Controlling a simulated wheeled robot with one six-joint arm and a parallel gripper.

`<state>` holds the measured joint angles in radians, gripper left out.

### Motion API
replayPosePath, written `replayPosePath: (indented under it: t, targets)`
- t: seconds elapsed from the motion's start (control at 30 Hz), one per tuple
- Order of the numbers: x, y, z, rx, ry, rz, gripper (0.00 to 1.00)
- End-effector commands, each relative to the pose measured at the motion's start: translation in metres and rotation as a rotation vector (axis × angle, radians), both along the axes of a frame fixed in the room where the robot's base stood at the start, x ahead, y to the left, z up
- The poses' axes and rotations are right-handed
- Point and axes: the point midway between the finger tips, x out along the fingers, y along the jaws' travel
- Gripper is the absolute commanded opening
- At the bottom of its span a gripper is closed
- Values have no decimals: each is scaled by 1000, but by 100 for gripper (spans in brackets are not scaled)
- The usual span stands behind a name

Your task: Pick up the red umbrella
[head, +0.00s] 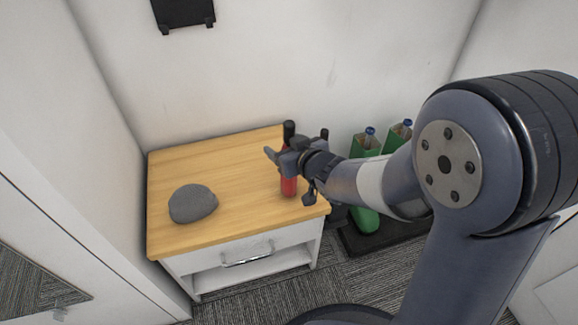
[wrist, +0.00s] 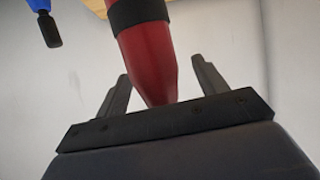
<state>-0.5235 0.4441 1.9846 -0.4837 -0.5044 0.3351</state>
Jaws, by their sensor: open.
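The red umbrella (head: 288,186) is folded and stands upright near the right front edge of a wooden-topped nightstand (head: 238,172). Its black upper end (head: 289,130) rises above my gripper (head: 280,157). My gripper reaches in from the right at the umbrella's middle and hides part of it. In the wrist view the umbrella's red body with a black band (wrist: 143,45) lies between the two separated fingers (wrist: 163,85). Gaps show on both sides, so the jaws are open around it.
A grey rounded object (head: 193,204) sits on the nightstand's left part. Green items with blue tops (head: 366,143) stand right of the nightstand near a dark mat. A blue item with a black tip (wrist: 44,22) shows in the wrist view. White walls are close behind and left.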

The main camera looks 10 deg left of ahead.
Motion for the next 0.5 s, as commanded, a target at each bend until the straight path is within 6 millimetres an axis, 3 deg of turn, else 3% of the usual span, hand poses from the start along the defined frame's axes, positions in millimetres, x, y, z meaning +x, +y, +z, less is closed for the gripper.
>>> replayPosePath:
  t: [0.3,0.5]
  targets:
    - [5,5,-2,0,0,-1,68]
    - [5,5,-2,0,0,0,52]
